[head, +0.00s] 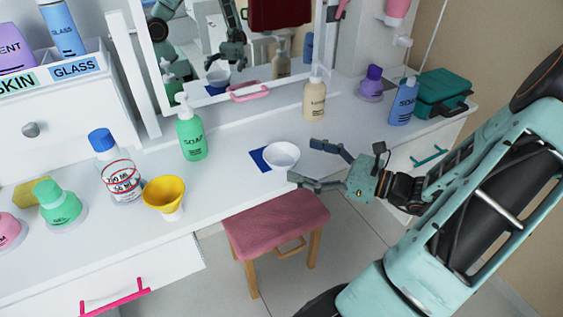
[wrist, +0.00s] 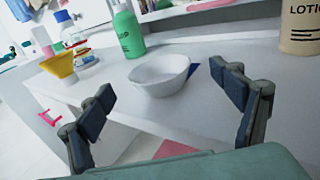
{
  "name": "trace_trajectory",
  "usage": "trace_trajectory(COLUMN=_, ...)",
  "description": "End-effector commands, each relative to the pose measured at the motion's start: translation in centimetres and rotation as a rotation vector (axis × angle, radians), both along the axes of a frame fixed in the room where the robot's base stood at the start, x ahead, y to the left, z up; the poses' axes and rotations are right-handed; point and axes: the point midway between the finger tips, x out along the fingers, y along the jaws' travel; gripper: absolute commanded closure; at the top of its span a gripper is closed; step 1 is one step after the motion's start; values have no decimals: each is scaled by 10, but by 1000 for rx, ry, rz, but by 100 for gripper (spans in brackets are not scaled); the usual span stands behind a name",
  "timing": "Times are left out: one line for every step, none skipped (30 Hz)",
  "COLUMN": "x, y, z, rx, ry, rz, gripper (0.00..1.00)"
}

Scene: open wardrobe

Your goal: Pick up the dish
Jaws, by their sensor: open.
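The dish is a small white bowl (head: 281,155) on the white tabletop, partly over a blue square (head: 259,160). It also shows in the wrist view, where the white bowl (wrist: 160,75) lies ahead of and between my fingers. My gripper (head: 307,164) is open and empty, with its fingers spread just right of the bowl in the head view. In the wrist view my open gripper (wrist: 165,105) faces the bowl with a gap left. I cannot tell its exact height over the table.
A green soap bottle (head: 192,132) stands behind left of the bowl, and a yellow funnel-like cup (head: 165,195) further left. A beige lotion bottle (head: 314,98) stands behind right, before the mirror. A pink-topped stool (head: 276,224) stands below the table's front edge.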

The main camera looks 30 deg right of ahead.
Motion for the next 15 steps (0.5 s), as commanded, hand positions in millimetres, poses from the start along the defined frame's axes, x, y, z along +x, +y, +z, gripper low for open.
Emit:
trace_trajectory(x=4, y=4, z=-2, rx=0, ry=0, rz=2, gripper=14)
trace_trajectory(x=6, y=5, z=-1, rx=0, ry=0, rz=2, gripper=14)
trace_trajectory(x=8, y=7, z=-1, rx=0, ry=0, rz=1, gripper=14)
trace_trajectory(x=9, y=8, z=-2, rx=0, ry=0, rz=1, gripper=14)
trace_trajectory(x=11, y=9, z=-2, rx=-1, ry=1, rz=1, gripper=14)
trace_trajectory(x=13, y=11, z=-4, rx=-1, ry=1, rz=2, gripper=14)
trace_trajectory(x=16, y=14, z=-5, rx=-1, ry=0, rz=3, gripper=14)
trace_trajectory(x=19, y=16, z=-6, rx=-1, ry=0, rz=3, gripper=14)
trace_trajectory(x=24, y=21, z=-8, rx=-1, ry=0, rz=3, gripper=14)
trace_trajectory(x=28, y=24, z=-10, rx=-1, ry=0, rz=4, gripper=14)
trace_trajectory(x=31, y=27, z=-11, rx=-1, ry=0, rz=3, gripper=14)
trace_trajectory(x=36, y=31, z=-11, rx=-1, ry=0, rz=4, gripper=14)
trace_trajectory(x=39, y=33, z=-11, rx=-2, ry=0, rz=4, gripper=14)
trace_trajectory(x=42, y=35, z=-10, rx=-1, ry=0, rz=3, gripper=14)
trace_trajectory(x=45, y=37, z=-10, rx=-2, ry=0, rz=3, gripper=14)
